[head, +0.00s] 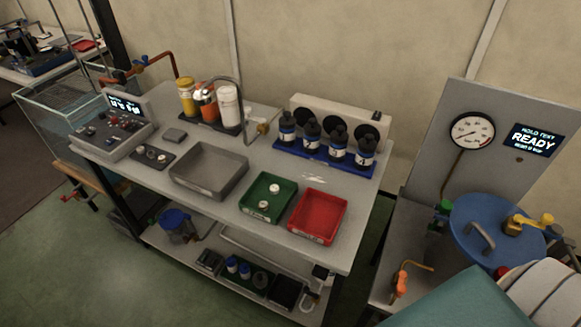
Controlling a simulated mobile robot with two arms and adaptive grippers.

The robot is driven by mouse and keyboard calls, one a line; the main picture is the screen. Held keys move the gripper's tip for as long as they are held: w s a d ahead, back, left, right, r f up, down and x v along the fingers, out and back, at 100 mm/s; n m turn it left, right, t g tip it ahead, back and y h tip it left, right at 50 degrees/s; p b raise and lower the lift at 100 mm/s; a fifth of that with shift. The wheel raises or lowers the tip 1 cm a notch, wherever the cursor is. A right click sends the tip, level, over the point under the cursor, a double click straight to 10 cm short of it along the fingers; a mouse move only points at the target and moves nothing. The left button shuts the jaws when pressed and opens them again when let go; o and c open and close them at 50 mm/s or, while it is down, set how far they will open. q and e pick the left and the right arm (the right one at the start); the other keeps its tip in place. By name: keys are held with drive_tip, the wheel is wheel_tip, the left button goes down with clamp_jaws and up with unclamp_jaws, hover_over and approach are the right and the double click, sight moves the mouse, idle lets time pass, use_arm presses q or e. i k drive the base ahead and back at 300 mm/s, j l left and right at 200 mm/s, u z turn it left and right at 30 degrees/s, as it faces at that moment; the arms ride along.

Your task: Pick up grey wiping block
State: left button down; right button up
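A small dark grey block (174,135), which looks like the wiping block, lies flat on the grey workbench (330,200). It sits to the right of the control box and above the small dark holder in the picture. Nothing touches it that I can see. Neither my left nor my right gripper shows in the head view.
Near the block are a control box (112,130), a dark holder (152,156) with small round parts and a grey tray (208,171). Green (250,211) and red (318,216) trays stand to the right. Bottles and a curved tap (240,95) stand behind.

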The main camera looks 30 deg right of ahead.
sight(173, 136)
drive_tip(key=z, duration=0.3)
drive_tip(key=i+j+z, duration=0.15)
drive_tip(key=z, duration=0.2)
drive_tip(key=j+z, duration=0.4)
drive_tip(key=i+j+z, duration=0.15)
drive_tip(key=z, duration=0.2)
drive_tip(key=j, duration=0.1)
